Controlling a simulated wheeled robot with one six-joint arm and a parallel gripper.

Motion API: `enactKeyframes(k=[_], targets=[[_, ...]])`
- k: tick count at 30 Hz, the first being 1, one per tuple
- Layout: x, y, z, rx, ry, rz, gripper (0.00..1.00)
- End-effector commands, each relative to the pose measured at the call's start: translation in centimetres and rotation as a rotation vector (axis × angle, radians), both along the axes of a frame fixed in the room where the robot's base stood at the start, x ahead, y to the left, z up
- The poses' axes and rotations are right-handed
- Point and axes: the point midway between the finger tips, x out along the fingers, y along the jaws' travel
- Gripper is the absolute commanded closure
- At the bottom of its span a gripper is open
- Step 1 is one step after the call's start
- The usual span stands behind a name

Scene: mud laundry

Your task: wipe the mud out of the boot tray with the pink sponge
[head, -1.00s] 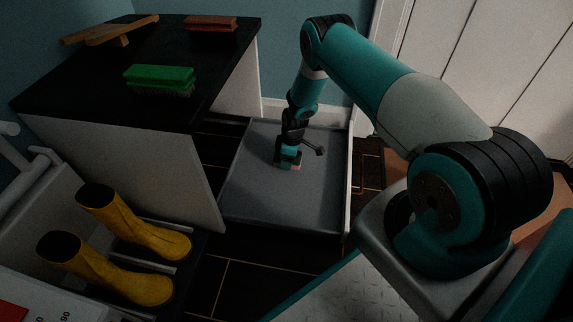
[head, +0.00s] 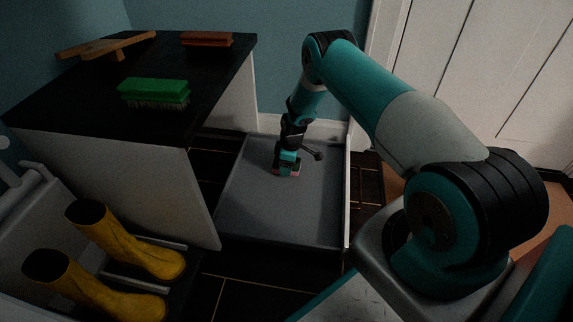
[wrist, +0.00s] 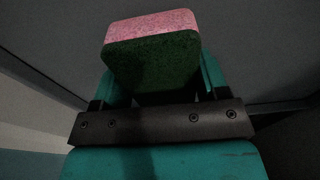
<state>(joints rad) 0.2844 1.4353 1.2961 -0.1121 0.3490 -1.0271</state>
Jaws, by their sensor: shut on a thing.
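The grey boot tray (head: 300,215) lies on the dark floor in the head view, right of the black-topped bench. My gripper (head: 287,168) is over the far part of the tray, pointing down. It is shut on the pink sponge (wrist: 151,27), which has a dark green face in the wrist view. In the head view only a small pink edge of the sponge (head: 294,174) shows at the tray's surface. I cannot tell whether it touches the tray. No mud is plain to see on the visible tray surface in this dim light.
The bench (head: 100,85) carries a green brush (head: 153,92), a brown brush (head: 207,39) and a wooden boot jack (head: 106,45). Yellow boots (head: 125,240) stand at lower left. A white panel edge (head: 347,200) runs along the tray's right. A white door (head: 500,70) is behind.

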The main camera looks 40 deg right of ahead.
Motion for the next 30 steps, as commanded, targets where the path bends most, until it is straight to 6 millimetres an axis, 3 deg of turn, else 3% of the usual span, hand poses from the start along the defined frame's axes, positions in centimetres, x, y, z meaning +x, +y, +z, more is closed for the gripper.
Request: enactKeyframes(k=[3, 18, 30], targets=[[0.0, 0.0, 1.8, 0.001, -0.001, 0.001, 0.51], [0.0, 0.1, 7.0, 0.001, 0.0, 0.001, 0.51], [0.0, 0.2, 7.6, 0.001, 0.001, -0.004, 0.51]])
